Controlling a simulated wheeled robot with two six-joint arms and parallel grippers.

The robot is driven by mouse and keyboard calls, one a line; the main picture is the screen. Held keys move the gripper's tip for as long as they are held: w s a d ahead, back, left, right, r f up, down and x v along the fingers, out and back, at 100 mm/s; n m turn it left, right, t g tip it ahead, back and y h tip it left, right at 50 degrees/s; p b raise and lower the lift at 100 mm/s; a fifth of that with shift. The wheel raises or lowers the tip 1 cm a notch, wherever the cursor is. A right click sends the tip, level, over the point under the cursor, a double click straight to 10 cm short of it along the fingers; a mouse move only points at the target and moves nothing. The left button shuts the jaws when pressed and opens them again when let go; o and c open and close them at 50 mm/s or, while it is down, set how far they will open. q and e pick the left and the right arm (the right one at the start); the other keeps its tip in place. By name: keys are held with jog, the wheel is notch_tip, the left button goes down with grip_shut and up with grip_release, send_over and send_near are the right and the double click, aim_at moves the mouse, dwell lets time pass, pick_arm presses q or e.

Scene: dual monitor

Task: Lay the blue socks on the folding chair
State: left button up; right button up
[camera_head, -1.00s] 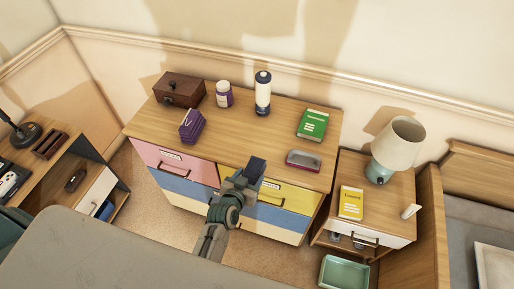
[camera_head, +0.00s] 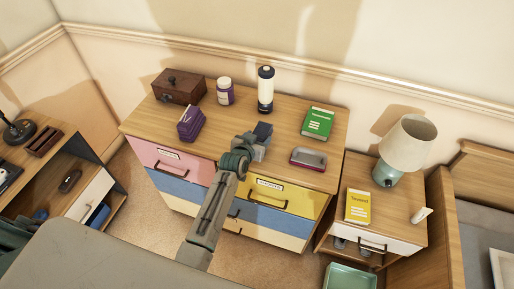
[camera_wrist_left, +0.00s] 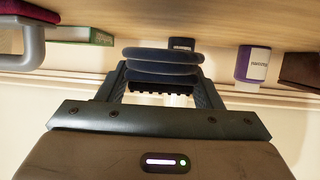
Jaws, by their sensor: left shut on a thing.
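The blue socks (camera_wrist_left: 163,67), a dark blue folded bundle, sit between the fingers of my left gripper (camera_head: 258,137). The gripper is shut on them. In the head view the socks (camera_head: 263,130) show as a small dark block at the gripper's tip, over the front part of the dresser top. They seem held above the wood, but the exact gap cannot be told. I cannot make out the folding chair in either view. My right gripper is not in view.
A lamp (camera_head: 405,148) and yellow book (camera_head: 358,207) stand on the nightstand at right.

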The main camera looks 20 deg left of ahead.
pick_arm(q)
jog(key=shift+f+b, duration=0.85)
jog(key=shift+f, duration=0.75)
jog(key=shift+s, duration=0.1)
jog(key=shift+f, duration=0.15)
jog(key=o, duration=1)
jog(key=shift+c, duration=0.2)
jog(key=shift+f, duration=0.1)
